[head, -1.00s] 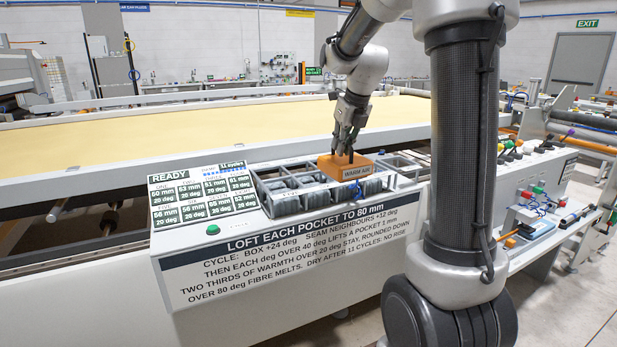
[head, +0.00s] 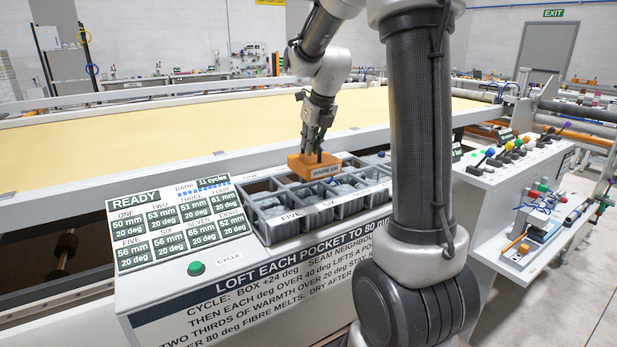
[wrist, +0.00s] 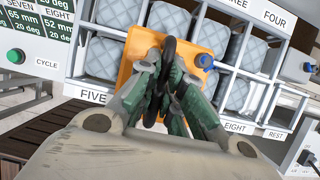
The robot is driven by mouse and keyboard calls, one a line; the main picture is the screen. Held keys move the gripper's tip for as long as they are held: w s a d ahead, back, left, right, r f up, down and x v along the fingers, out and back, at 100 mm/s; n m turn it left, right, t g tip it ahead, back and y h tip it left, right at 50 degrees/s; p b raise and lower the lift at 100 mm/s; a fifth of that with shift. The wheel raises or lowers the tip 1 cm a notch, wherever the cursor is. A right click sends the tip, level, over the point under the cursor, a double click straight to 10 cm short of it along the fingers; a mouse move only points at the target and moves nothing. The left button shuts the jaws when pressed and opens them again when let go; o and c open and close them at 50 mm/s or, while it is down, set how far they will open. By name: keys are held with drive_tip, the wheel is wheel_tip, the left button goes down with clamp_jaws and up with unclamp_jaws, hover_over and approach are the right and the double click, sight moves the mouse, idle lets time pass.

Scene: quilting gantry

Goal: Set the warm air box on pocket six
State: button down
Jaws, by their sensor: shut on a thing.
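The warm air box (head: 301,167) is an orange block with a "WARM AIR" label. My gripper (head: 315,152) is shut on its top, and holds it over the pocket tray (head: 262,232). In the head view the box appears over the back of the tray, behind the "SIX" label (head: 325,203); any gap below it is hard to judge. In the wrist view the box (wrist: 128,72) lies between the "FIVE" label (wrist: 92,95) and the "EIGHT" label (wrist: 238,127). Box and fingers hide the labels between. Pocket six's reading (head: 167,245) looks like 56 mm, 20 deg.
The display panel (head: 140,200) shows READY and 11 cycles. A green cycle button (head: 195,268) is in front of it. A blue fitting (wrist: 205,61) shows beside the box. The yellow quilting bed (head: 150,140) lies behind; a control desk (head: 505,175) stands at right.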

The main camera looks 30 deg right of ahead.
sight(313, 159)
drive_tip(key=shift+f, duration=3.5)
drive_tip(key=c, duration=1.5)
unclamp_jaws()
drive_tip(key=shift+c, duration=0.2)
drive_tip(key=v, duration=1.1)
drive_tip(key=shift+s+r, duration=0.25)
drive_tip(key=shift+r, duration=0.05)
drive_tip(key=s+a+n, duration=0.3)
drive_tip(key=s+n, duration=1)
drive_tip(key=n, duration=0.4)
drive_tip(key=s+a+n, duration=0.4)
drive_tip(key=s+n, duration=0.9)
drive_tip(key=n, duration=0.5)
drive_tip(key=shift+s+a+f+n, duration=0.2)
drive_tip(key=shift+f+n, duration=0.1)
drive_tip(key=shift+f, duration=0.2)
